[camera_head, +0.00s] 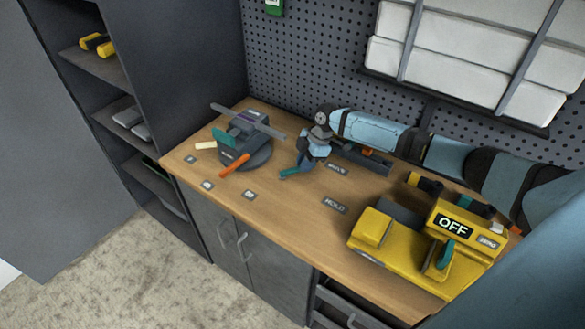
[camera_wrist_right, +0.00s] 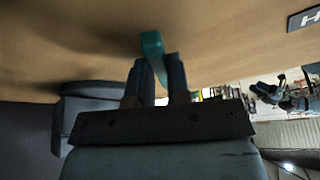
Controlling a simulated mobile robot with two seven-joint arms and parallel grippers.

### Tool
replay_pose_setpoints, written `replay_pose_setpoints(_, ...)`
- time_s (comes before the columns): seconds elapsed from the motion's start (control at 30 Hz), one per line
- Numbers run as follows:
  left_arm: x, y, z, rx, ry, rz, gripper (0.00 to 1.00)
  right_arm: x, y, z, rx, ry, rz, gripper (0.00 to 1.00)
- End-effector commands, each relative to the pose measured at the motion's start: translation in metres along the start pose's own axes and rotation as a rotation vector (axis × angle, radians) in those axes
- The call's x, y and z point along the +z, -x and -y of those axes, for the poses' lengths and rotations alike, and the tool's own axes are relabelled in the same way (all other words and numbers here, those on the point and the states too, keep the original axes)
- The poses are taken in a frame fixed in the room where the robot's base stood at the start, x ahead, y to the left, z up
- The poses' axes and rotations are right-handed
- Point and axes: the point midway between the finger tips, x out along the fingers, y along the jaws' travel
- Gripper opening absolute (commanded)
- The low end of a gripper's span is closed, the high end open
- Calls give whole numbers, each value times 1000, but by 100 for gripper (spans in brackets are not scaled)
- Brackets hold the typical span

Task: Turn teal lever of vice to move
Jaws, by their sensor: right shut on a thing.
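My right gripper (camera_head: 303,160) is near the middle of the bench and shut on a teal lever (camera_head: 290,172). In the right wrist view the teal lever (camera_wrist_right: 152,48) stands between the two fingers (camera_wrist_right: 158,82). A MOVE label (camera_head: 337,168) and a HOLD label (camera_head: 335,205) lie on the bench to its right. The hand hides the lever's base, so I cannot tell what body it joins. A grey vice-like device (camera_head: 238,142) with a long bar, a teal part and an orange handle stands to the left. My left gripper is not in view.
A yellow machine (camera_head: 385,258) with an OFF sign and a teal knob fills the bench's right end. A pegboard (camera_head: 300,60) closes the back. The bench front (camera_head: 270,215) has free room.

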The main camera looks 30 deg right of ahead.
Motion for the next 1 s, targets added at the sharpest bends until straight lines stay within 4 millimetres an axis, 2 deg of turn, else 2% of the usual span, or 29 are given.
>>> replay_pose_setpoints(0.3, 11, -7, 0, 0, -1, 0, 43, 5, 2, -7, -40, 105, -1, 0)
replay_pose_setpoints(0.87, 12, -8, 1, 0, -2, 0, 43, 5, 3, -8, -50, 131, 1, 0)
replay_pose_setpoints(0.9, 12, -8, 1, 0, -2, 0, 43, 5, 3, -8, -50, 131, 0, 26)
replay_pose_setpoints(0.97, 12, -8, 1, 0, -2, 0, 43, 5, 3, -8, -50, 130, 0, 40)
replay_pose_setpoints(1.0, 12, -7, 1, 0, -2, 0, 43, 5, 3, -8, -51, 130, 0, 43)
